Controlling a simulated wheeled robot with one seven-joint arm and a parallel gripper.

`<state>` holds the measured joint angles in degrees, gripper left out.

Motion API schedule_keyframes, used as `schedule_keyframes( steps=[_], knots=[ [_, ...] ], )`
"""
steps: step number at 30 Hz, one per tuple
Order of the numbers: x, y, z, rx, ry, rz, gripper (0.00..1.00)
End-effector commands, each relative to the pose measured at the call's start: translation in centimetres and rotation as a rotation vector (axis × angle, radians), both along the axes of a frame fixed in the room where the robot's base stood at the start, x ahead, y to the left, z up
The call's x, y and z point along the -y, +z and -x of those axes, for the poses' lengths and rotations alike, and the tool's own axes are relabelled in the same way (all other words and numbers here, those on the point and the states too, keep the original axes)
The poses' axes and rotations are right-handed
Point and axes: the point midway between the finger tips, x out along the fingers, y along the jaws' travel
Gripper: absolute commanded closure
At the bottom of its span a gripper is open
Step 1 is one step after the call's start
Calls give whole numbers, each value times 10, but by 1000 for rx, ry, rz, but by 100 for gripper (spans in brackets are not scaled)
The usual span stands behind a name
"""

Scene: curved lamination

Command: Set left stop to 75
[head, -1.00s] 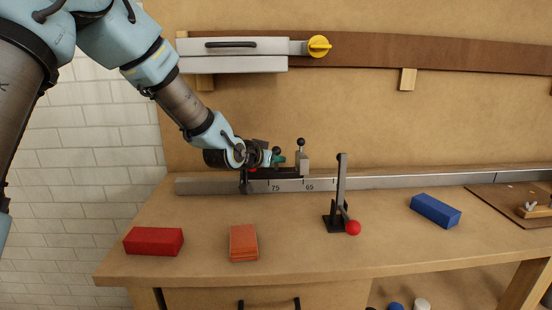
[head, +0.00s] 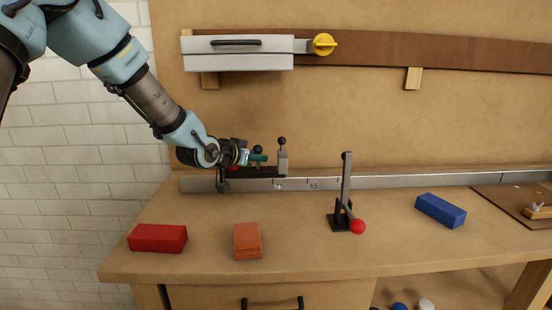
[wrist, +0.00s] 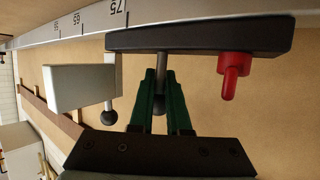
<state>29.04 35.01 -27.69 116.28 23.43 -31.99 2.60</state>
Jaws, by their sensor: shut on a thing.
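The left stop (head: 282,161) stands on the metal rail (head: 210,185): a silver block on a dark bar. In the wrist view the silver block (wrist: 80,88) is at the left, the dark bar (wrist: 200,40) runs across the top, and a red knob (wrist: 232,68) hangs from the bar at the right. My gripper (head: 258,158) has green fingers (wrist: 160,78) shut around the upright, ball-topped handle of the bar. In the head view the block stands about above the 75 mark (head: 280,186). In the wrist view the 75 is beside the bar's left end.
A black clamp lever with a red ball (head: 358,227) stands in front of the rail. Red (head: 158,238), orange (head: 247,241) and blue (head: 441,210) blocks lie on the workbench (head: 300,256). A white case (head: 238,63) is on the back wall.

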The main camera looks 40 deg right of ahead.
Motion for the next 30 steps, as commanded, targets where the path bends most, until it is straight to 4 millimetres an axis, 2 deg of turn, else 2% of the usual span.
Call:
schedule_keyframes(
  steps=[1,6,16,17,24,30],
  knots=[
    [-7,13,-13,13,9,20,100],
    [-23,12,-26,13,6,21,100],
    [-25,12,-26,12,1,22,100],
    [-25,12,-26,12,1,22,84],
    [-25,11,-25,11,1,20,57],
    [-26,7,-24,7,0,14,55]
  ],
)
